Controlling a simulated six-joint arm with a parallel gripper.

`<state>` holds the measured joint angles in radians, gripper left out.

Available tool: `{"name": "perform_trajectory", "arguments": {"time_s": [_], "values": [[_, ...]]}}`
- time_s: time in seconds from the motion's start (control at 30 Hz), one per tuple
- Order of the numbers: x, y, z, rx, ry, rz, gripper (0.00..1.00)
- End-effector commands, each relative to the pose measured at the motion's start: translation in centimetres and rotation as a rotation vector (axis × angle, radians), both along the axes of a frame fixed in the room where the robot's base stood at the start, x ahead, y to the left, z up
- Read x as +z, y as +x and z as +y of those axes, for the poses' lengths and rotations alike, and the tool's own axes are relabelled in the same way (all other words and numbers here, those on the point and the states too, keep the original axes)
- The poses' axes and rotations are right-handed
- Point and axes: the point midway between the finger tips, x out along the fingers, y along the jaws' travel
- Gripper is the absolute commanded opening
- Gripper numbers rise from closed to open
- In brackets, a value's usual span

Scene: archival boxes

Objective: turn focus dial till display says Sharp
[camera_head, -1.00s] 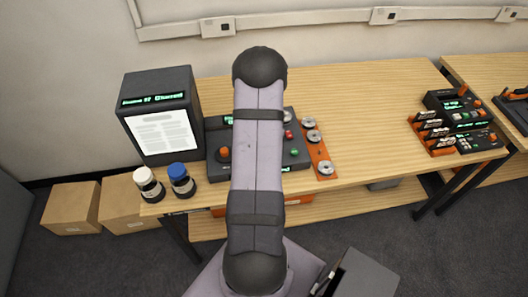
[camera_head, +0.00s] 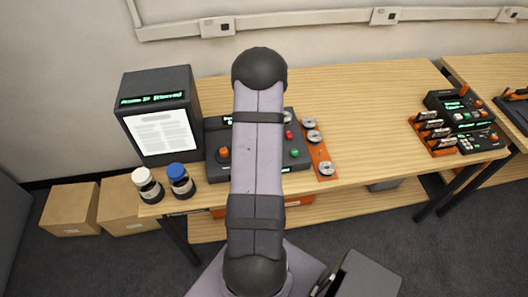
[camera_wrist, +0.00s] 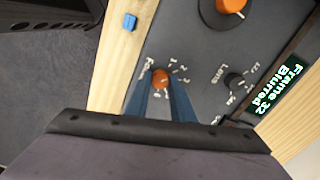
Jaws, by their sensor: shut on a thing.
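In the wrist view, the small orange-topped dial (camera_wrist: 160,77) stands on the dark control panel (camera_wrist: 190,45), beside a partly covered label starting "Fo" and a number scale. My gripper (camera_wrist: 160,100) is shut on this dial, with its blue fingers on either side. The panel's display (camera_wrist: 274,90) reads "Frame 32 Blurred" in green. In the head view, the reader box (camera_head: 160,115) has a lit page and a green display strip (camera_head: 152,98), too small to read surely. My arm hides the gripper and the middle of the panel there.
A black "Lens" knob (camera_wrist: 235,80) and a large orange-centred dial (camera_wrist: 230,6) are near the gripper. A blue block (camera_wrist: 129,21) sits at the panel edge. White-capped (camera_head: 146,182) and blue-capped (camera_head: 180,180) jars stand left. An orange strip (camera_head: 320,155) with metal discs lies right.

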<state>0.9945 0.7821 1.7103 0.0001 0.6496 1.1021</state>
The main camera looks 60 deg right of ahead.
Motion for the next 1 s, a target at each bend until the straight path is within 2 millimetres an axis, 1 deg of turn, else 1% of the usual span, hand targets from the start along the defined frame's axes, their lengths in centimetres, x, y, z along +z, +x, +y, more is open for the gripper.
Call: {"name": "perform_trajectory", "arguments": {"time_s": [0.17,0.2,0.27,0.57,0.67,0.77,0.87,1.0], "values": [[0.1,0.0,0.0,0.001,-0.001,0.000,0.00],[0.1,0.0,0.0,0.001,-0.001,0.000,0.26],[0.1,0.0,0.0,0.002,-0.001,0.000,0.40],[0.1,0.0,0.0,0.002,-0.001,0.000,0.40],[0.3,0.0,-0.1,0.002,-0.002,-0.001,0.40],[1.0,0.1,-0.1,0.002,-0.002,-0.002,0.40],[2.1,0.1,-0.1,0.002,-0.004,-0.002,0.40],[4.0,0.1,-0.1,0.002,-0.005,-0.003,0.40]]}}
